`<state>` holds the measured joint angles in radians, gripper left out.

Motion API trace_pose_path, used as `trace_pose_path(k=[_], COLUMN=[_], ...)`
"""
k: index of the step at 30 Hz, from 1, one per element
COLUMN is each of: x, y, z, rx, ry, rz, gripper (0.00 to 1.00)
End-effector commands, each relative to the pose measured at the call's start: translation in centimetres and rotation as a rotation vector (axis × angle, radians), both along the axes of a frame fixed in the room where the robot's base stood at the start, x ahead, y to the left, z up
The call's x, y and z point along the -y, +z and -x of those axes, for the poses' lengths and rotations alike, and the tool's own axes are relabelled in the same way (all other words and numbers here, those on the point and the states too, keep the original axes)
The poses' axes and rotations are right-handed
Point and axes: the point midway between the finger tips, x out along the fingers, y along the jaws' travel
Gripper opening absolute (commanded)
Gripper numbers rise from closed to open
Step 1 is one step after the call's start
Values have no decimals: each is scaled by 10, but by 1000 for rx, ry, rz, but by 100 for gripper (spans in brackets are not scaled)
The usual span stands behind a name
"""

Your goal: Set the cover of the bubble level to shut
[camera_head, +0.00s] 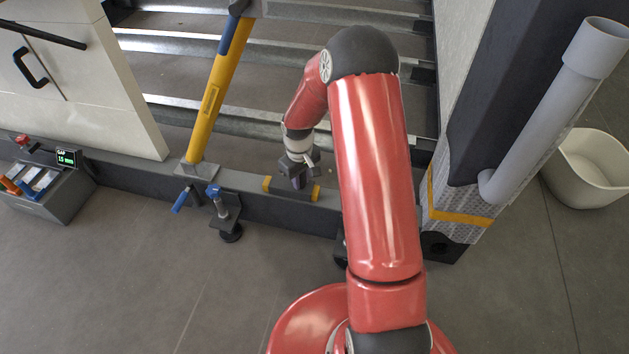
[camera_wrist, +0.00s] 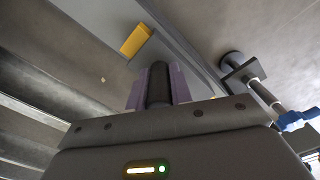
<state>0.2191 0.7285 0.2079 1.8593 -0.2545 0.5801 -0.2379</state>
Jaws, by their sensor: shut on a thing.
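The bubble level, a dark grey bar with yellow ends (camera_head: 267,184), lies on the low dark sill of the frame. In the wrist view one yellow end (camera_wrist: 135,40) shows beyond the fingers. My gripper (camera_head: 299,182) points down at the middle of the level. In the wrist view my gripper (camera_wrist: 158,84) has its two purple fingers closed on a dark part between them, which appears to be the level's cover. The vial is hidden, and I cannot tell how far the cover is turned.
A yellow and blue brace (camera_head: 213,95) stands left of the level. A blue-handled clamp (camera_head: 222,203) sits on the sill nearby. A grey box with a gap display (camera_head: 65,158) is at far left. A grey pipe (camera_head: 550,110) and a white tub (camera_head: 590,170) are at right. The front floor is clear.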

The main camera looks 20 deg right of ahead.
Motion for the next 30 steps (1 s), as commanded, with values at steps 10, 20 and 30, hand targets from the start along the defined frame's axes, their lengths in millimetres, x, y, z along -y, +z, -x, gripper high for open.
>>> trace_pose_path(k=[10, 20, 30], x=[0, 0, 0], y=[0, 0, 46], z=[0, 0, -1], rx=[1, 1, 4], ry=[-1, -1, -1], rz=[-2, 0, -1], gripper=[33, 43, 43])
